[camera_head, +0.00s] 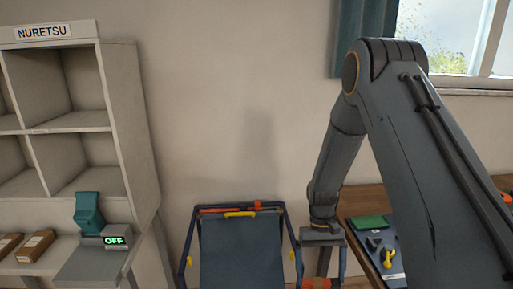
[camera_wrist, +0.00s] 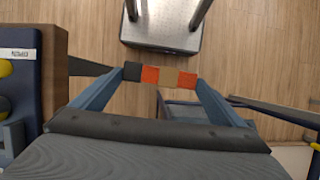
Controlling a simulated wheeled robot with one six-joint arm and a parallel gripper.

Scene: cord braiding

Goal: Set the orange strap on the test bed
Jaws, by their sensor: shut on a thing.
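My gripper (camera_head: 320,280) hangs low in the head view, between a dark framed panel and a wooden table. In the wrist view my gripper (camera_wrist: 163,78) has its two blue-grey fingers closed on the orange strap (camera_wrist: 150,75). The strap spans between the fingertips and shows orange, tan and dark bands; it also shows at the bottom of the head view (camera_head: 317,284). It is held in the air above the floor. Nothing in view is clearly marked as the test bed. A dark blue board (camera_head: 394,266) with a yellow knob (camera_head: 388,258) lies on the table; its label is unreadable.
A wooden table (camera_head: 362,204) stands right of my gripper, with a green block (camera_head: 370,222). The dark panel (camera_head: 240,255) in a blue frame stands left.

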